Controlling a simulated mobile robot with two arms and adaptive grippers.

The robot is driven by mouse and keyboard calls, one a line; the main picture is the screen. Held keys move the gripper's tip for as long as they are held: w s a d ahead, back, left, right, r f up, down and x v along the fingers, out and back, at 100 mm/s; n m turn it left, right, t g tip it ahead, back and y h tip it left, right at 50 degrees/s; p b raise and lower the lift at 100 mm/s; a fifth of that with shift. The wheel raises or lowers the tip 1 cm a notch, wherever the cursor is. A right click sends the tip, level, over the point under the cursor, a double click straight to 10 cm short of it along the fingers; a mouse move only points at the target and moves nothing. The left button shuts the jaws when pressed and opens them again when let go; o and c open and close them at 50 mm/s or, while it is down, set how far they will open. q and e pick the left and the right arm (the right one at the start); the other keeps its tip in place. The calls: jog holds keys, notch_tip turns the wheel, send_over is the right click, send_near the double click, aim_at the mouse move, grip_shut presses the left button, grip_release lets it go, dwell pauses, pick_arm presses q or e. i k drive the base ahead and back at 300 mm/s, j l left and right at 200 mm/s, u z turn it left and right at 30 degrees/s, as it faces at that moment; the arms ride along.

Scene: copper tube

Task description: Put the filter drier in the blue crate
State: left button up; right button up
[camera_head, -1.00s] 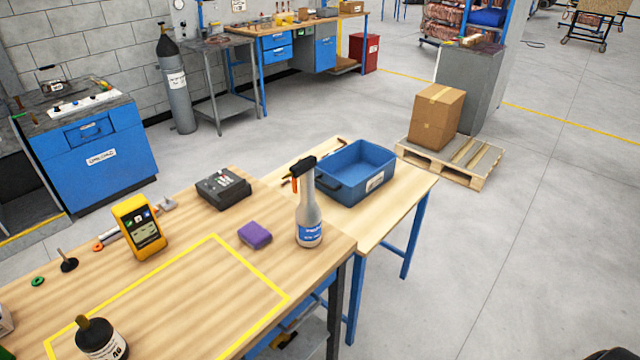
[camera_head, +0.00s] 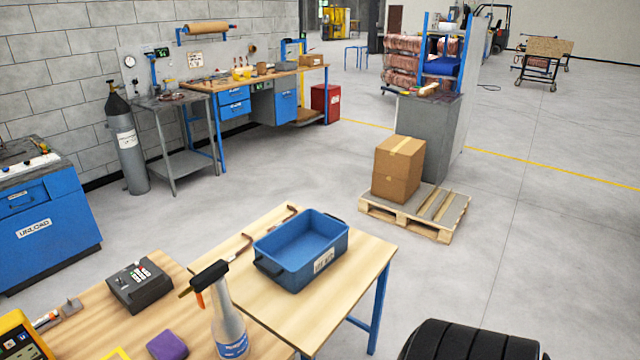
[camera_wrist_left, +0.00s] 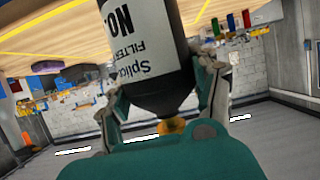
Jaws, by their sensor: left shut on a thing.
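The filter drier (camera_wrist_left: 168,92) is a black cylinder with a white label and a brass-coloured end in the left wrist view. My left gripper (camera_wrist_left: 157,52) is shut around it, one finger on each side; its far end is cut off by the frame's top. The blue crate (camera_head: 284,274) stands upright on a light wooden table in the head view. It looks empty and has a white label on its front. Neither gripper shows in the head view.
A spray bottle (camera_head: 229,325) stands left of the crate, near its table. A purple sponge (camera_head: 167,346) and a dark device (camera_head: 139,285) lie on the nearer bench. Copper pipes (camera_head: 237,246) lie behind the crate. A pallet (camera_head: 425,222) with boxes stands beyond.

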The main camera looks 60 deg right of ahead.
aim_at(303, 248)
jog(key=l, duration=1.5)
jog(key=i+l, duration=0.15)
jog(key=l, duration=2.85)
